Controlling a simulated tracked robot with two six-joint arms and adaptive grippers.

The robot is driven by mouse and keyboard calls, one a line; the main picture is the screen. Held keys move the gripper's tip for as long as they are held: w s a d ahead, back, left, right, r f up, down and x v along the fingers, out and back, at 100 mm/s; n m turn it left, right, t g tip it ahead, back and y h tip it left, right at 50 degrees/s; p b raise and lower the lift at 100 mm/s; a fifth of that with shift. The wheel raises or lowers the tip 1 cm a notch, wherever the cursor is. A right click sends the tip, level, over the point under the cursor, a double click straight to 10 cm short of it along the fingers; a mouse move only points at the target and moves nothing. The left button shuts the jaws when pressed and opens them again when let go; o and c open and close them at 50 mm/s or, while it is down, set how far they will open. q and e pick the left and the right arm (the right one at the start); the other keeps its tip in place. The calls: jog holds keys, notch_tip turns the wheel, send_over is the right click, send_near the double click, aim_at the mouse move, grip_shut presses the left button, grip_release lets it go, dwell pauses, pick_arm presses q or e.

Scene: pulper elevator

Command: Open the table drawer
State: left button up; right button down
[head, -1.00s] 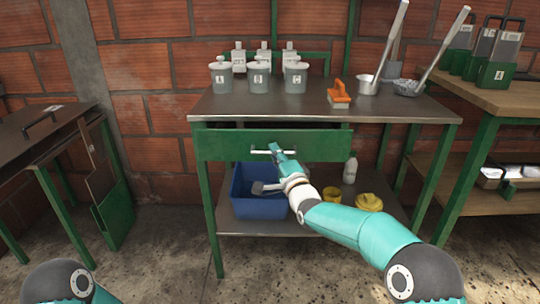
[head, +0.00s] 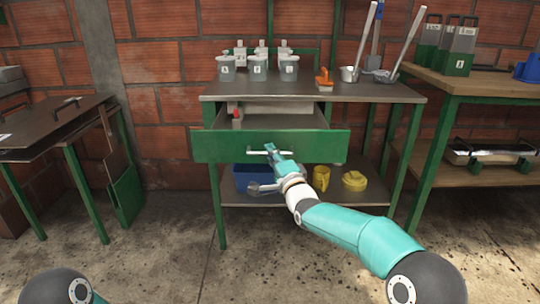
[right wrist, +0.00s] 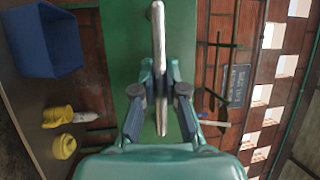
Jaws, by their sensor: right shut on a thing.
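The table drawer (head: 222,146) has a green front and is pulled well out from under the metal tabletop (head: 300,94). Its inside shows, with a small red-topped item (head: 236,115) at the back left. My right gripper (head: 270,151) is shut on the drawer's silver bar handle (head: 256,152). In the right wrist view the handle (right wrist: 158,40) runs between the two fingers (right wrist: 160,85), with the green drawer front (right wrist: 180,20) behind. Of my left arm only a rounded joint shows at the bottom left of the head view; its gripper is out of frame.
On the tabletop stand several grey containers (head: 258,68), an orange-handled brush (head: 324,80) and long-handled scoops (head: 350,73). The lower shelf holds a blue bin (head: 240,177) and yellow items (head: 354,181). Side tables stand left and right. The floor in front is clear.

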jog(key=shift+d+f, duration=0.15)
jog(key=shift+f, duration=0.2)
jog(key=c, duration=1.2)
grip_release()
jog(key=shift+r, duration=0.15)
jog(key=shift+s, duration=0.15)
jog(key=v, duration=1.1)
jog(key=shift+s+f, duration=0.2)
jog(key=shift+s, duration=0.15)
jog(key=shift+d, duration=0.1)
